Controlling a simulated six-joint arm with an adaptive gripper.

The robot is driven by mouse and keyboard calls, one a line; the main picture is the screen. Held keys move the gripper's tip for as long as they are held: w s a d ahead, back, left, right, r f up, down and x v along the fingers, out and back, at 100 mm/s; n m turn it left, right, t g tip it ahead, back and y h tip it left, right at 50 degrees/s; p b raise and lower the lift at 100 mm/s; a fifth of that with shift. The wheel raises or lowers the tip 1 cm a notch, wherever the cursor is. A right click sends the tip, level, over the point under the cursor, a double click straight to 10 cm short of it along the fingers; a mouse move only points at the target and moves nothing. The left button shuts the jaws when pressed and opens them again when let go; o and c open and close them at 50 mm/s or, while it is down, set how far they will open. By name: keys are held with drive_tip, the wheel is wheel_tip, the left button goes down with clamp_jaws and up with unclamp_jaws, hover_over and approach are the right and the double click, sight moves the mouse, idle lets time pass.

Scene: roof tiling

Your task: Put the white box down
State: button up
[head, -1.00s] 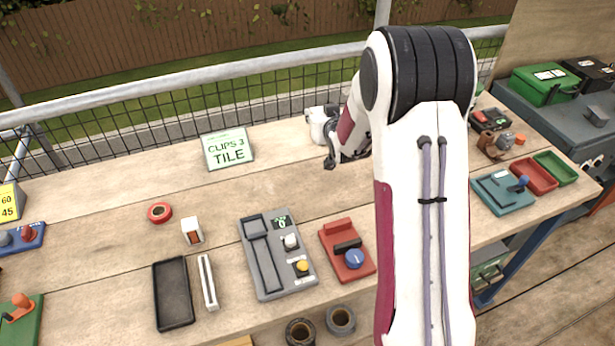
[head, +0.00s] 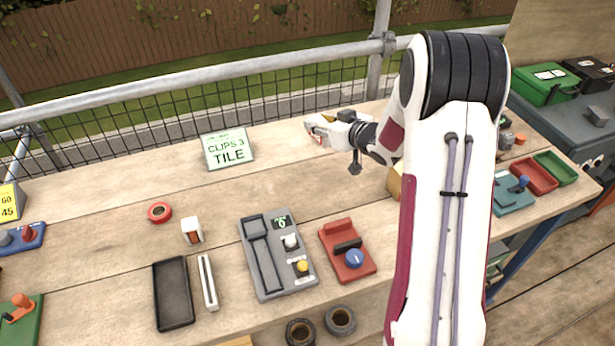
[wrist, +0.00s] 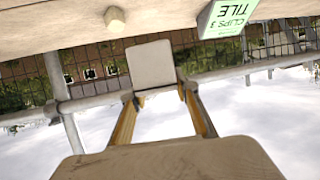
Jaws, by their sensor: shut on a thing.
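My gripper (head: 326,127) is held out to the left above the back of the workbench, right of the "CLIPS 3 TILE" sign. In the wrist view, its two yellowish fingers (wrist: 158,93) are shut on a pale, squarish white box (wrist: 152,62) at their tips. In the head view, the box is small and partly hidden by the fingers, and appears clear of the bench top. Another small white block with an orange-brown face (head: 192,231) stands on the bench, left of the grey slider panel.
The "CLIPS 3 TILE" sign (head: 228,149) stands near the back rail. A red tape roll (head: 159,212), black tray (head: 173,294), grey panel (head: 277,257) and red device (head: 347,250) occupy the front left. Bare wood (head: 290,184) lies between the sign and panel.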

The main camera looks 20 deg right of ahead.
drive_tip(key=a, duration=0.1)
drive_tip(key=s+a+f+n+y, duration=0.1)
drive_tip(key=a, duration=0.1)
drive_tip(key=s+a+n+y, duration=0.1)
drive_tip(key=shift+a+f, duration=0.25)
drive_tip(key=shift+a, duration=0.15)
drive_tip(key=shift+f+g, duration=0.1)
drive_tip(key=shift+g, duration=0.2)
drive_tip(key=shift+f, duration=3)
drive_tip(key=shift+f, duration=0.1)
drive_tip(key=shift+f, duration=1.8)
drive_tip(key=shift+f, duration=0.15)
drive_tip(key=o, duration=1.2)
drive_tip(key=shift+c, duration=0.2)
